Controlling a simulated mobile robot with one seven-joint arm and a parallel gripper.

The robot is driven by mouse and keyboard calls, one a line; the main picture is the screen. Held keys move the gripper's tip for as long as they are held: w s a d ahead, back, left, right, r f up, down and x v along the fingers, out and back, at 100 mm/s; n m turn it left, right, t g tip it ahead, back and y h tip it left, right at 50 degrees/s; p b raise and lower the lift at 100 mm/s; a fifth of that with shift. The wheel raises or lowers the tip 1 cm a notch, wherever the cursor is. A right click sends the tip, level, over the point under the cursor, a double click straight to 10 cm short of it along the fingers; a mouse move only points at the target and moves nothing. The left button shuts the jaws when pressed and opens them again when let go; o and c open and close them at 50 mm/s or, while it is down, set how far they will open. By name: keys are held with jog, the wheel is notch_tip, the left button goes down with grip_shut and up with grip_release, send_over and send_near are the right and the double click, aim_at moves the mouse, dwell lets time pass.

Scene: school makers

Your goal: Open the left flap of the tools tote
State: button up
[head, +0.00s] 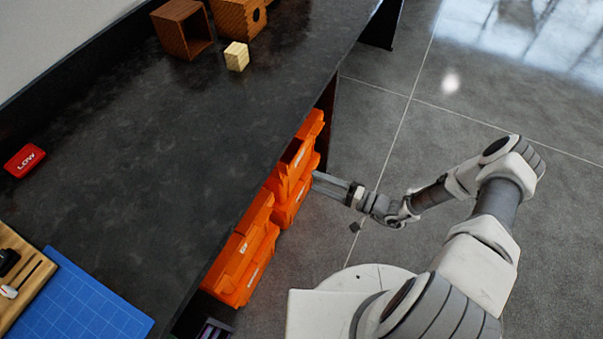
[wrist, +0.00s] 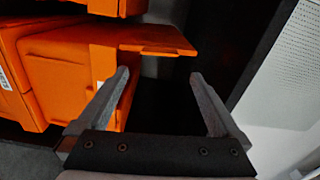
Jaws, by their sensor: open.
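Several orange totes stand in two stacks under the dark counter. I cannot read their labels, so I cannot tell by name which is the tools tote. The tote nearest my gripper (head: 318,178) is an orange tote (head: 287,178) in the far stack, with a dark gap in its top. In the wrist view, my open, empty gripper (wrist: 160,80) is by an orange tote (wrist: 62,72). An orange flap (wrist: 155,40) juts out to the right, beyond the fingertips. The left finger overlaps the tote's edge in the picture; contact is unclear. The right finger is over dark space.
The dark counter (head: 200,125) overhangs the totes. On it are wooden boxes (head: 182,28), a small pale block (head: 237,56), a red LOW box (head: 24,160) and a blue mat (head: 95,300). A dark upright panel (wrist: 255,55) stands right of my gripper. The grey floor (head: 385,130) is open.

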jog(key=v, duration=0.7)
jog(key=shift+r, duration=0.1)
jog(key=s+d+r+n+g+h+p, duration=0.1)
jog(key=s+r+n+g+h+p, duration=0.2)
jog(key=r, duration=1.3)
jog(key=d+r+n+g+h+p, duration=0.1)
jog(key=r+n+g+h+p, duration=0.35)
jog(key=r, duration=1.05)
jog(key=s+d+r+m+t+h+p, duration=0.1)
jog(key=s+r+t+h, duration=0.1)
jog(key=r, duration=0.6)
jog(key=s+r+m+t+h+p, duration=0.1)
jog(key=s+r+t+h, duration=0.1)
jog(key=s+r+h, duration=0.2)
jog(key=s+d+r+m+t+h+p, duration=0.1)
jog(key=s+r+m+t+h+p, duration=0.1)
jog(key=s+r, duration=0.5)
jog(key=shift+d+r+h, duration=0.35)
jog(key=shift+r+h, duration=0.2)
jog(key=shift+r, duration=2.45)
jog(key=shift+w, duration=0.1)
jog(key=shift+c, duration=0.2)
